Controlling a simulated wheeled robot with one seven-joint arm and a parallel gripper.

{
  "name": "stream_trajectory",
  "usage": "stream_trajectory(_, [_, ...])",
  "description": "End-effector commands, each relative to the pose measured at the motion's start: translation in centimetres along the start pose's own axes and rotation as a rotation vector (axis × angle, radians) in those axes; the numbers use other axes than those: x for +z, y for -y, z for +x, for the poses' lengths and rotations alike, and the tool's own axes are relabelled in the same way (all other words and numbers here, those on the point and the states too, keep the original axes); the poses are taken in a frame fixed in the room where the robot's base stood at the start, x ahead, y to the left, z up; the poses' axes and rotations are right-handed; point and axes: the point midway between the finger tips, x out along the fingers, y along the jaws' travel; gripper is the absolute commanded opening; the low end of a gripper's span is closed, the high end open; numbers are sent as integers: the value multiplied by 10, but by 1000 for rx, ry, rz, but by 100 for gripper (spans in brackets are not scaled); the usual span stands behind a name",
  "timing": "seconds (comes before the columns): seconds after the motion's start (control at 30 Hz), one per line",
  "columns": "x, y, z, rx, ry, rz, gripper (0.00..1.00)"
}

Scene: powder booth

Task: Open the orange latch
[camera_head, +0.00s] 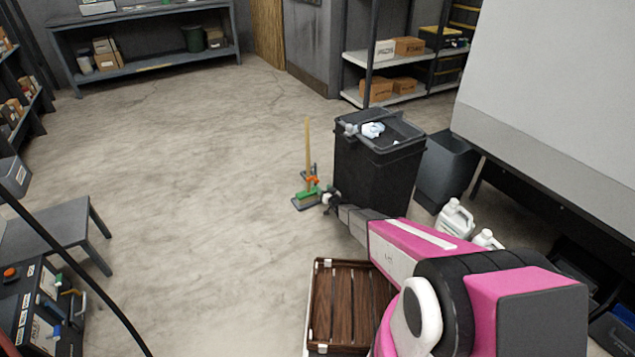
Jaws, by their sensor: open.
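A small orange piece (313,181), likely the orange latch, shows beside a thin upright wooden stick (307,145) with a green and blue base (306,198) on the floor. It is too small to tell its shape or whether it is open or closed. My gripper (328,199) is at the end of my pink and grey arm, just below and right of the orange piece. It is open and looks empty. I cannot tell whether it touches anything.
A large black bin (375,170) with white waste stands right of my gripper, a grey bin (446,165) behind it. White jugs (455,217) and a wooden slatted crate (340,308) are near my arm. A grey table (50,232) stands left. The middle floor is clear.

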Motion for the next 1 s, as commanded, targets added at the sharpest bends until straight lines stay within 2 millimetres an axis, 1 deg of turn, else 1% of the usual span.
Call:
stream_trajectory(0.03, [2,-1,10,0,0,0,57])
stream_trajectory(0.2, [2,-2,41,0,0,-1,57])
stream_trajectory(0.3, [1,-1,59,0,0,-1,57])
stream_trajectory(0.4, [2,-1,72,0,1,-1,57])
stream_trajectory(0.57, [1,-1,83,1,1,-1,57])
stream_trajectory(0.8, [0,-1,83,2,1,-1,57])
stream_trajectory(0.83, [0,-1,83,2,1,-1,50])
stream_trajectory(0.87, [0,-1,83,2,1,-1,41])
stream_trajectory(0.9, [0,-1,83,2,1,-1,28])
stream_trajectory(0.97, [0,-1,83,2,1,-1,8])
stream_trajectory(1.0, [0,-1,83,2,1,-1,0])
